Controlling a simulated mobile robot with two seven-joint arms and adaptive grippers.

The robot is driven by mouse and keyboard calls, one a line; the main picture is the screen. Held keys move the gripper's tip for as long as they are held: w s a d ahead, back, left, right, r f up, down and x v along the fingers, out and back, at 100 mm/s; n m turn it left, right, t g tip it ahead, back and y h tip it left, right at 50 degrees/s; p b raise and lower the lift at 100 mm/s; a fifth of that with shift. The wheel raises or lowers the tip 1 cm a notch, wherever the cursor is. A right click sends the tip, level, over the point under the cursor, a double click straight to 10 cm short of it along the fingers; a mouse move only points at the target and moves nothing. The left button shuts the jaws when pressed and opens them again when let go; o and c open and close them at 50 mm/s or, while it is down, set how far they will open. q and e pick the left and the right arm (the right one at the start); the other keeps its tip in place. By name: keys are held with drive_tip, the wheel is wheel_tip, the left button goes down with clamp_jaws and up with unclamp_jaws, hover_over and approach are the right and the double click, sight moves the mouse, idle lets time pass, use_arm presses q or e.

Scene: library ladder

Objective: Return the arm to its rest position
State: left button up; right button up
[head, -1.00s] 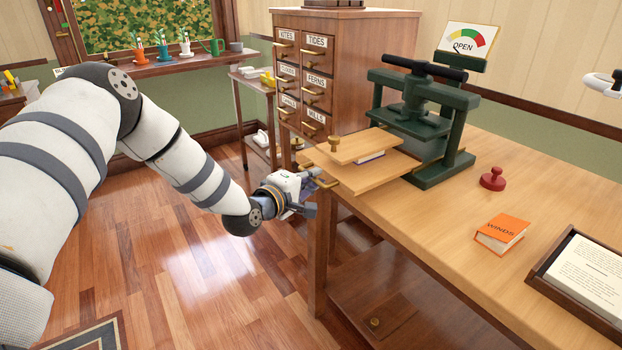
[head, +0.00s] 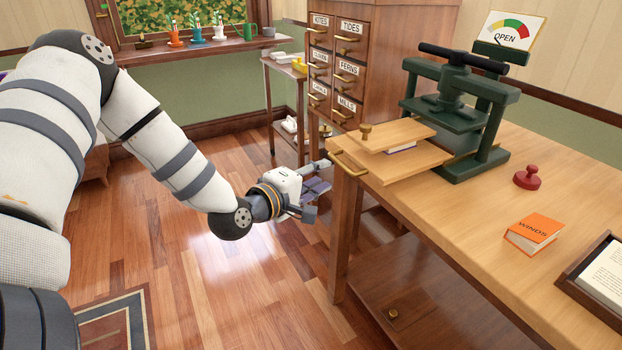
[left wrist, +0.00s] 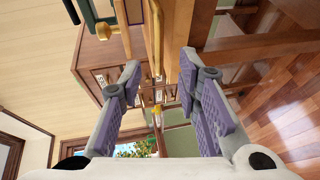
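My left arm (head: 170,150) comes in from the left in the head view, white with grey bands. I cannot tell the exact gap to the bench. My right gripper is in neither view.
The bench (head: 560,185) carries a green press (head: 460,110), a red-knobbed stamp (head: 528,177), an orange book (head: 534,231) and a tray (head: 575,275). A drawer cabinet (head: 390,40) and a side shelf (head: 285,95) stand behind. Wooden floor (head: 200,300) lies open left of the bench.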

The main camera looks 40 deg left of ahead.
use_arm(q)
drive_tip(key=s, duration=0.3)
drive_tip(key=shift+s+r, duration=0.3)
drive_tip(key=shift+s, duration=0.05)
drive_tip(key=s+d+f+m+g+h+p, duration=0.1)
drive_tip(key=s+d+f+m+g, duration=0.4)
drive_tip(key=f, duration=0.3)
drive_tip(key=s+d+f+m+g+h, duration=0.1)
drive_tip(key=s+d+f+m+g, duration=0.2)
drive_tip(key=s+d+f, duration=0.35)
drive_tip(key=s+f+m+g, duration=0.2)
drive_tip(key=s+m+g, duration=0.1)
drive_tip(key=s, duration=0.7)
drive_tip(key=s+d+f+m+g+y+p, duration=0.1)
drive_tip(key=s+f+m+g, duration=0.2)
drive_tip(key=s, duration=0.7)
drive_tip(key=s+d+f+m+g+y, duration=0.1)
drive_tip(key=s+g, duration=0.3)
drive_tip(key=s, duration=0.6)
drive_tip(key=shift+f+m+g+p, duration=0.3)
drive_tip(key=shift+f+m+p, duration=0.05)
drive_tip(key=shift+f+m, duration=0.5)
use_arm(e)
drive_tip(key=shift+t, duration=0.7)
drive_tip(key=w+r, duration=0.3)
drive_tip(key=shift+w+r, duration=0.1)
